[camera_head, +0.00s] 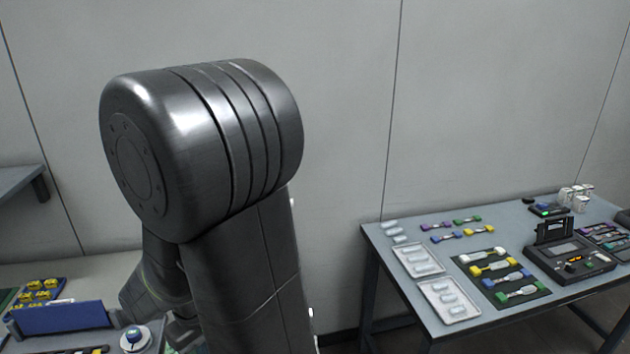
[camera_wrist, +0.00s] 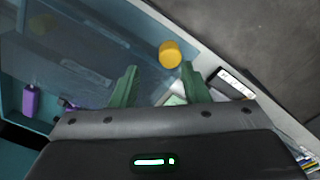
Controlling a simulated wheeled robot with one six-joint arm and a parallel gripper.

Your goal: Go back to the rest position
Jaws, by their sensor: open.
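My gripper (camera_wrist: 157,87) shows in the wrist view with its two green fingers spread apart and nothing between them. Beyond the fingertips a yellow round object (camera_wrist: 170,54) lies on a blue-grey surface (camera_wrist: 110,45). It is apart from the fingers. In the head view my dark arm fills the left middle, and the gripper itself cannot be made out there.
In the head view a table (camera_head: 400,322) at the right holds a black splicing device (camera_head: 568,262), white trays (camera_head: 450,300) and several coloured pieces. A blue bin (camera_head: 62,318) stands at the lower left. A purple object (camera_wrist: 30,99) shows in the wrist view.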

